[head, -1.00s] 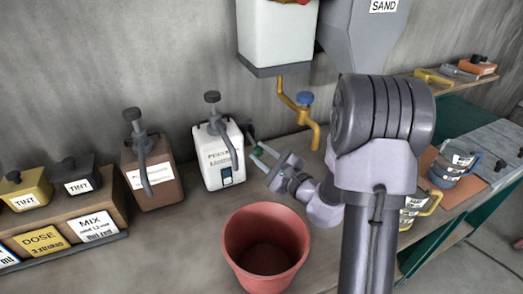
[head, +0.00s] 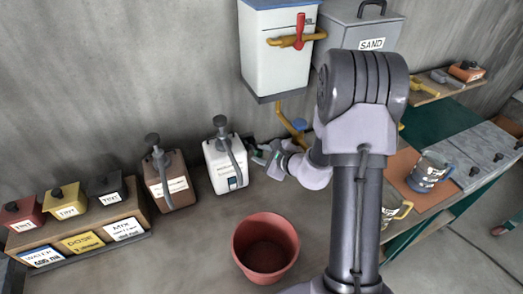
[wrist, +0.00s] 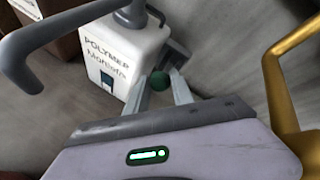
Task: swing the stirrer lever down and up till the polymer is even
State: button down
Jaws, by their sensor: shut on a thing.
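The white polymer container (head: 224,168) stands on the bench against the wall. A dark pump with a curved spout tops it, and its label shows in the wrist view (wrist: 118,45). The stirrer lever's green knob (wrist: 158,81) is at the container's right side, near a dark grey part (wrist: 176,56). My gripper (head: 264,156) is right beside the container, its two fingers shut on the green knob; the fingertips also show in the wrist view (wrist: 160,86). The lever's shaft is mostly hidden. The polymer inside cannot be seen.
A red bucket (head: 265,270) stands in front. A brown pump container (head: 170,186) is to the left. A yellow pipe (head: 290,122) hangs close behind my gripper, under a white tank (head: 276,70). A cup (head: 428,172) stands at right.

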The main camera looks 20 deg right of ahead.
dwell(0.3)
jog(key=c, duration=1.1)
grip_release()
